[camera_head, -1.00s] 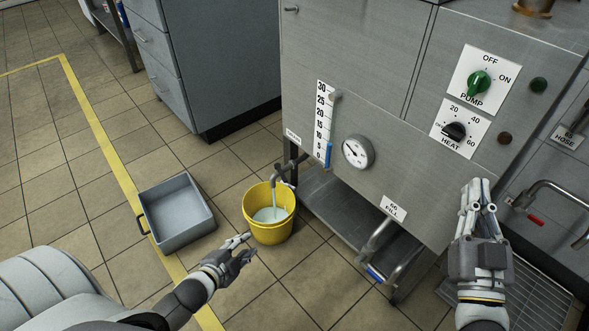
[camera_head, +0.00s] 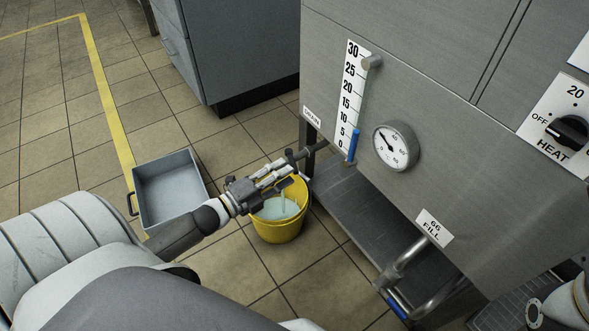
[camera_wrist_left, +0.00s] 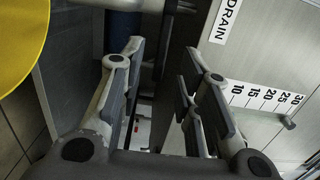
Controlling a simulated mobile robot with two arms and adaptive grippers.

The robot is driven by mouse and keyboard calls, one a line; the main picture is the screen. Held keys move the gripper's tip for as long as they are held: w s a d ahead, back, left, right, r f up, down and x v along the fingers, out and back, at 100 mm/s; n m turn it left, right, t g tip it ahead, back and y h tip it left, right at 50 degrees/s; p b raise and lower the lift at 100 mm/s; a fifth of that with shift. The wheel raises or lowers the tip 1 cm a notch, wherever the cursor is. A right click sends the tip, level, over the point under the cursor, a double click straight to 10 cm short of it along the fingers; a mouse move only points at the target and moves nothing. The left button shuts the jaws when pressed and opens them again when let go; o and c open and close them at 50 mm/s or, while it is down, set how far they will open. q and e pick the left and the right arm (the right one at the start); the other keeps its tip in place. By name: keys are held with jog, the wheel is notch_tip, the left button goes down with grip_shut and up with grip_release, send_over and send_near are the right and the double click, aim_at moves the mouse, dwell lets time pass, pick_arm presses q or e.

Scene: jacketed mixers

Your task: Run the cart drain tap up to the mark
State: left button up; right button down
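The drain pipe (camera_head: 318,156) comes out low at the cart's left corner, beside a small label. The yellow bucket (camera_head: 281,229) stands on the floor below it, with pale liquid inside and a thin pale streak falling into it. My left gripper (camera_head: 287,172) is above the bucket, near the pipe, and hides the spout. In the left wrist view its fingers (camera_wrist_left: 160,75) are spread with nothing between them. A pipe (camera_wrist_left: 130,5) and a dark blue piece (camera_wrist_left: 122,25) lie beyond the fingers. No fill mark shows in the bucket.
The cart front has a 0-30 scale (camera_head: 352,95) with a short blue column (camera_head: 354,144), a dial (camera_head: 394,146) and a fill pipe (camera_head: 405,265). A grey tray (camera_head: 168,190) stands left of the bucket. Part of my right arm shows at bottom right.

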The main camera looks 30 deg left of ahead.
aim_at(294, 165)
pick_arm(q)
jog(key=shift+b+x, duration=0.7)
jog(key=shift+x, duration=1.6)
grip_shut()
